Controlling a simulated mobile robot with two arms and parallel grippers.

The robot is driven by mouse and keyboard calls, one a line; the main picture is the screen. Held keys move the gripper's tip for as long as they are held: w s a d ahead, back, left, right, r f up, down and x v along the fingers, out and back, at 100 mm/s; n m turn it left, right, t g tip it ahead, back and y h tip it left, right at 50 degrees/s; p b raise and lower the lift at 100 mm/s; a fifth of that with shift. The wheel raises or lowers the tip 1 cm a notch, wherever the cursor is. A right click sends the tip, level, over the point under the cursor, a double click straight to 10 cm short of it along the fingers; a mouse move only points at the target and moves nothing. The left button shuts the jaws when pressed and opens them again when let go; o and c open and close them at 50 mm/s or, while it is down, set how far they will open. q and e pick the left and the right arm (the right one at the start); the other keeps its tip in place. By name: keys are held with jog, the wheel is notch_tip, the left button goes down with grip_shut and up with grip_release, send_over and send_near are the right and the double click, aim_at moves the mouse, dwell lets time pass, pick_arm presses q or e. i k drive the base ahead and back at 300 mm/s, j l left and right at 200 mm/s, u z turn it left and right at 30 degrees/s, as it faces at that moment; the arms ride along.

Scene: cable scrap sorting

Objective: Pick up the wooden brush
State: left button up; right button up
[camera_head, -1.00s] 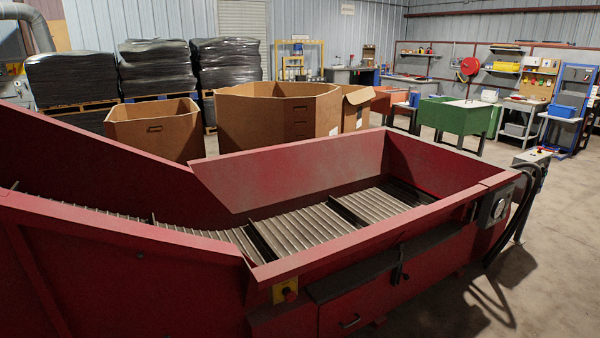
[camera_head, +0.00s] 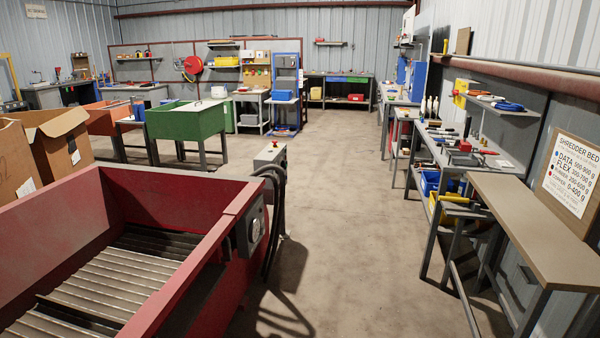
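I cannot make out a wooden brush in the head view. Small tools and bottles lie on the long workbench (camera_head: 452,150) along the right wall, too small to tell apart. Neither of my grippers shows in the view.
A red conveyor hopper (camera_head: 165,205) with a slatted bed fills the left front. Cardboard boxes (camera_head: 55,140) and a green bin table (camera_head: 187,122) stand behind it. A bare brown-topped table (camera_head: 530,228) stands at right, below a shredder bed sign (camera_head: 572,178). The concrete floor (camera_head: 335,225) between is clear.

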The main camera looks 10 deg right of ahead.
aim_at(433, 124)
jog(key=i+l+z, duration=0.2)
jog(key=i+z, duration=0.25)
jog(key=i, duration=0.6)
jog(key=i+j+z, duration=0.15)
jog(key=i+z, duration=0.3)
jog(key=i, duration=0.6)
jog(key=i+l+z, duration=0.1)
jog(key=i+z, duration=0.15)
jog(key=i, duration=0.4)
jog(key=i+z, duration=0.25)
jog(key=i, duration=0.35)
jog(key=i+j+z, duration=0.15)
jog(key=i+z, duration=0.15)
jog(key=i, duration=0.35)
jog(key=i+l+u, duration=0.15)
jog(key=i, duration=0.35)
jog(key=i+l+u, duration=0.2)
jog(key=i, duration=0.25)
jog(key=l+u, duration=0.1)
jog(key=u, duration=5.3)
jog(key=z, duration=2)
